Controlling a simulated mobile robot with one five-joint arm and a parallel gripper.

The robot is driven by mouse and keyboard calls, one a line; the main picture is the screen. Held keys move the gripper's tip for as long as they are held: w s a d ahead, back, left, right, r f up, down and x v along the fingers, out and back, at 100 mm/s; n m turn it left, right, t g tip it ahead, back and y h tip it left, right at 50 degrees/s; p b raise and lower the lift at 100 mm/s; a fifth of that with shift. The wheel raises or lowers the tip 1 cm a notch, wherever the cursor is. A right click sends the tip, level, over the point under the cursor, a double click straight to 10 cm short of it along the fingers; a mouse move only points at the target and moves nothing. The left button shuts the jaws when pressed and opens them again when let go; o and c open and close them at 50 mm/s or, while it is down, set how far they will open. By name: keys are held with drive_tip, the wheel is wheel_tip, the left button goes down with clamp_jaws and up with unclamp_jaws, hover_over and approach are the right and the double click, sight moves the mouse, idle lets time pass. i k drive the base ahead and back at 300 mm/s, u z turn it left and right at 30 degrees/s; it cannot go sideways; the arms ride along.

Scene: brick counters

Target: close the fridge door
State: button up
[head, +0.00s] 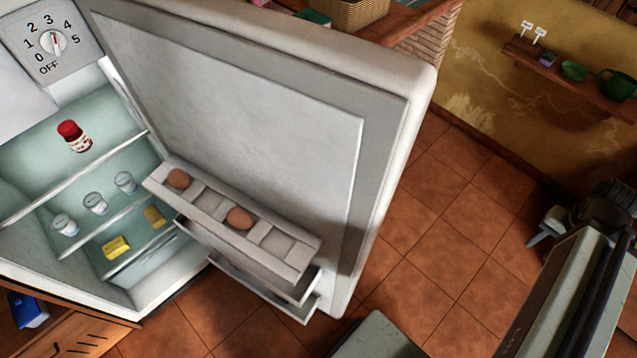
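The fridge door (250,110) stands wide open in the middle of the head view, its inner side facing me. It carries an egg rack (205,196) with two brown eggs and shelves below. The open fridge (95,115) is at the left, with a red-capped bottle (74,136), white jars (95,204) and yellow packs (116,247) inside. My gripper (541,232) is at the right, well apart from the door's free edge. Its light fingertips point left. It is small and partly dark, so I cannot tell whether it is open or shut.
Tiled floor (430,220) lies clear between the door and my arm. A wall shelf (570,85) with green dishes is at the upper right. A brick counter with a wicker basket (350,12) stands behind the door. A wooden cabinet (85,330) is at the lower left.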

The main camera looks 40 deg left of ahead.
sight(311, 129)
drive_tip(key=u, duration=0.05)
drive_tip(key=i, duration=2.55)
drive_tip(key=u, duration=4.4)
